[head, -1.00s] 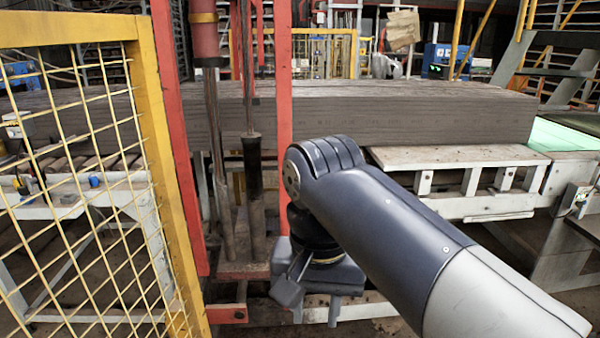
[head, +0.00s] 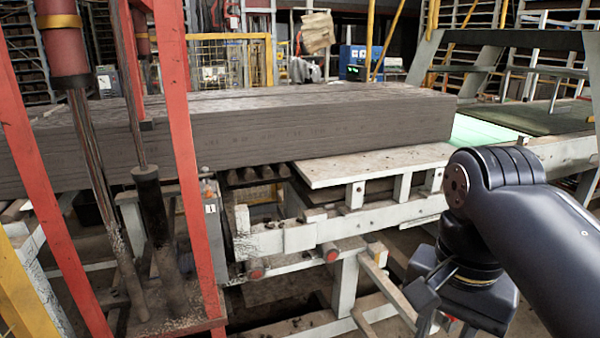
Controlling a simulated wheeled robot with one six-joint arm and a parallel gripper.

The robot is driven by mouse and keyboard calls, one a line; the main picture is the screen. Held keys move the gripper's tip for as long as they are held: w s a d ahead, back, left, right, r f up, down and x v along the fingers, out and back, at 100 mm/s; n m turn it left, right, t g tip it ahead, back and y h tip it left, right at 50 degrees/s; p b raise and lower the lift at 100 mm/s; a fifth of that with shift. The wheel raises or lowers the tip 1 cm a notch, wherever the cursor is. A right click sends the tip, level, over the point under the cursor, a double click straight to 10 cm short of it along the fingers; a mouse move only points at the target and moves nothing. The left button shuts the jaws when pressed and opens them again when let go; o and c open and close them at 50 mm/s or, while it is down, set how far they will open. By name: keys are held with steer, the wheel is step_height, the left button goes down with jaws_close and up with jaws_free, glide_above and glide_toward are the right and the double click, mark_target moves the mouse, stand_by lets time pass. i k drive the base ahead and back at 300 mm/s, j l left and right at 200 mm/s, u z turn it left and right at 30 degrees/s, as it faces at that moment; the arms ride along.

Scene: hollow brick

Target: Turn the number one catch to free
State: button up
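A small white label marked 1 (head: 210,209) is on a narrow grey upright box (head: 214,238) beside the red post, left of centre in the head view. A small part shows at the top of this box, but it is too small to tell whether it is the catch or how it is set. My gripper (head: 446,325) hangs down at the lower right, well to the right of the label and apart from it. Its fingertips are partly cut off by the bottom edge, and I cannot tell how far apart they are. I see nothing held.
Red posts (head: 184,150) and a dark piston rod (head: 160,240) stand left of the label. A long grey brick block (head: 330,133) lies behind. A white frame (head: 285,240) with red-ended rollers (head: 330,254) sits between label and gripper. A pale board (head: 375,165) lies above it.

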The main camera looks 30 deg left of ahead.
mark_target(208, 192)
steer(key=i+j+z, duration=0.2)
steer(key=z, duration=1.25)
steer(key=j+z, duration=0.2)
steer(key=j, duration=0.65)
steer(key=j+u, duration=0.2)
steer(key=j, duration=0.45)
steer(key=j+u, duration=0.2)
steer(key=j, duration=0.4)
steer(key=i+j+u, duration=0.1)
steer(key=j+u, duration=0.15)
steer(key=j, duration=0.4)
steer(key=j+u, duration=0.2)
steer(key=u, duration=0.25)
steer(key=j+u, duration=0.15)
steer(key=u, duration=0.35)
steer(key=i+j+u, duration=0.15)
steer(key=u, duration=0.3)
steer(key=i+j+u, duration=0.15)
steer(key=u, duration=1.35)
